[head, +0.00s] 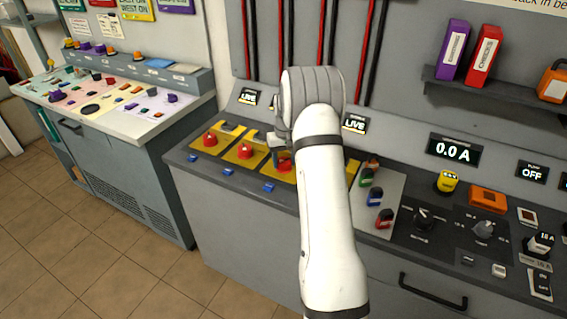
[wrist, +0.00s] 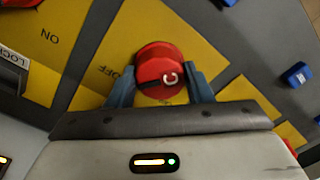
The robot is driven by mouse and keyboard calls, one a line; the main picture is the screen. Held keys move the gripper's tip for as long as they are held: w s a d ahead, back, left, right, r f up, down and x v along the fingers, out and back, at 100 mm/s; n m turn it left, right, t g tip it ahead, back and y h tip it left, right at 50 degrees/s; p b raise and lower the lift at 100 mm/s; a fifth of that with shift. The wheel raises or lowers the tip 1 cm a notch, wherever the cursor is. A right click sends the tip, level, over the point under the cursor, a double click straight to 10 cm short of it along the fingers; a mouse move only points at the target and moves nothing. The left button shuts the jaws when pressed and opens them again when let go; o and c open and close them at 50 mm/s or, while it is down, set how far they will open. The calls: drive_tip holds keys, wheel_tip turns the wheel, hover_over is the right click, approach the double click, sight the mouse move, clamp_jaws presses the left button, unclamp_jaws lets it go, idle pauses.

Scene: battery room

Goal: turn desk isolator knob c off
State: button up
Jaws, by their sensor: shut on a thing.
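Isolator knob C is a red round knob (wrist: 158,66) with a white C on its cap, on a yellow plate (wrist: 118,45) in the wrist view. The word OFF is printed beside it, to the left. My gripper (wrist: 161,80) is shut on the knob, one blue-grey finger on each side. In the head view, the same red knob (head: 285,166) shows partly below my gripper (head: 279,146), third from the left in the row. I cannot tell which way the knob points. My arm hides part of the desk and any display behind it.
Two more red knobs (head: 210,138) (head: 245,152) sit on yellow plates to the left. Blue tabs (head: 268,187) line the desk's front. LIVE displays (head: 248,96) (head: 355,124) stand behind. Coloured small knobs (head: 375,197) are close on the right of my arm.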

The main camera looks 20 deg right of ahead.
sight(285, 161)
drive_tip(key=shift+s+f+m, duration=0.1)
drive_tip(key=shift+s+m, duration=0.05)
drive_tip(key=shift+m, duration=0.65)
drive_tip(key=o, duration=1)
wheel_tip(285, 161, up, 8)
drive_tip(key=shift+d+b, duration=0.15)
drive_tip(key=shift+b, duration=0.5)
